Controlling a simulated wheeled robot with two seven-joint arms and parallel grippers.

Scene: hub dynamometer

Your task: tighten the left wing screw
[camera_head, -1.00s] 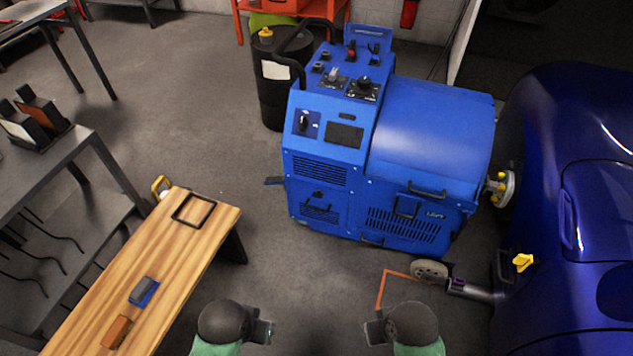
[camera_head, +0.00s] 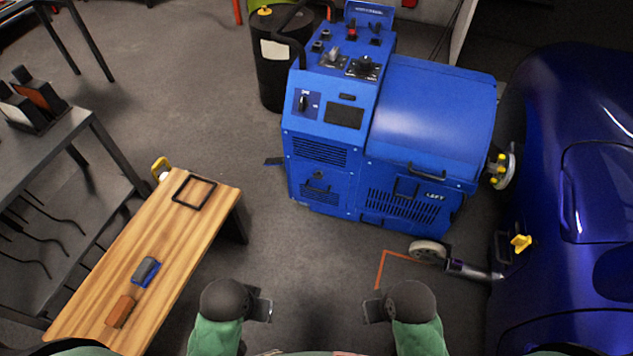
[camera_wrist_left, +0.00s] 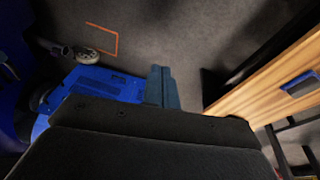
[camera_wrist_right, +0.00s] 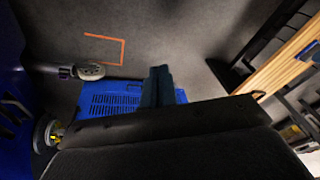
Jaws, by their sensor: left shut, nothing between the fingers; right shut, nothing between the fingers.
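The blue dynamometer (camera_head: 325,180) stands ahead of me, marked "LEFT" on its lower front. Its right side faces a hub flange (camera_head: 505,165) with yellow parts beside the dark blue car. A yellow winged piece (camera_head: 521,243) sits on the car side, lower right. My left gripper (camera_head: 268,305) is shut and empty over the floor, also in the left wrist view (camera_wrist_left: 162,88). My right gripper (camera_head: 368,307) is shut and empty, also in the right wrist view (camera_wrist_right: 161,88).
A wooden bench (camera_head: 175,240) at left holds a black frame, a blue-grey block and a brown block. A dark table (camera_head: 50,150) is beyond it. A black drum (camera_head: 275,75) stands behind the dynamometer. A wheel on a pipe (camera_head: 428,252) lies near the car. The middle floor is clear.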

